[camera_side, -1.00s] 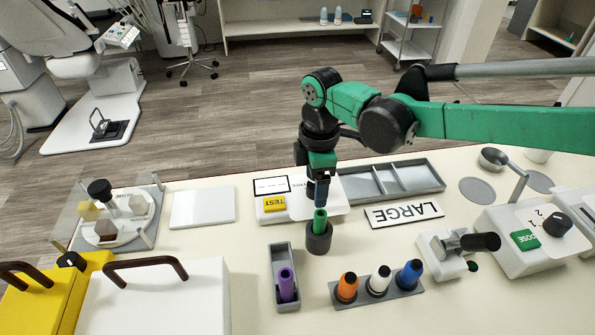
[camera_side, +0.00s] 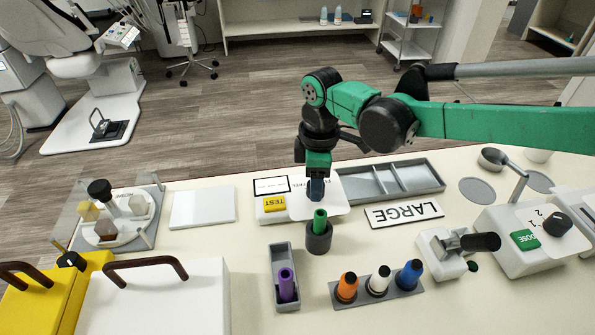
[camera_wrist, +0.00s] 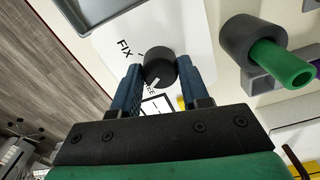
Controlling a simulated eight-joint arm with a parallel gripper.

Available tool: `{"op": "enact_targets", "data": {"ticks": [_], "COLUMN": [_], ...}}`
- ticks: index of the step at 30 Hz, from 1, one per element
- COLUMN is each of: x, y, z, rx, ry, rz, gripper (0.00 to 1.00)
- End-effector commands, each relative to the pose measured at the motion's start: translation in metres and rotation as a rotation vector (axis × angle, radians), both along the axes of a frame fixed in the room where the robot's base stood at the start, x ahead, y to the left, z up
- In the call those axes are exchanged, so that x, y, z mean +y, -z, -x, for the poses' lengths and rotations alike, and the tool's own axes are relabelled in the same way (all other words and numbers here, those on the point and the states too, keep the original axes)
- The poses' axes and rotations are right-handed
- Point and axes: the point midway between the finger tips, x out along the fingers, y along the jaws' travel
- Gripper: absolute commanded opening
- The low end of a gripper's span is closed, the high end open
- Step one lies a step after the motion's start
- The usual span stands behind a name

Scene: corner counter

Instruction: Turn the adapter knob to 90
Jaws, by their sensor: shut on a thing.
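A round black knob (camera_wrist: 160,67) sits on a white plate in the wrist view, with a white mark at its lower edge. The plate bears the letters FIX; other lettering is partly covered. My gripper (camera_wrist: 161,76) has its two blue fingers on either side of the knob, shut on it. In the side view my gripper (camera_side: 316,196) points down over the white plate (camera_side: 336,203), behind the green cylinder, and the knob is hidden by the fingers. No 90 mark is readable.
A green cylinder (camera_side: 320,221) stands in a dark grey holder (camera_side: 318,241) just in front of my gripper. A yellow TEST button (camera_side: 274,203) is to the left. A grey divided tray (camera_side: 418,177) and the LARGE sign (camera_side: 404,212) are to the right.

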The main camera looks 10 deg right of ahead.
Motion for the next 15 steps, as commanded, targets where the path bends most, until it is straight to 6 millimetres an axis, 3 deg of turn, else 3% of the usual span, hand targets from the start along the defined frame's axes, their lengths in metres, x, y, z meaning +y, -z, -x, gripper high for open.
{"op": "enact_targets", "data": {"ticks": [15], "x": [0.0002], "y": [-0.0006], "z": [0.0001], "rx": [0.000], "ry": [0.484], "rz": [0.000], "gripper": [0.00]}}
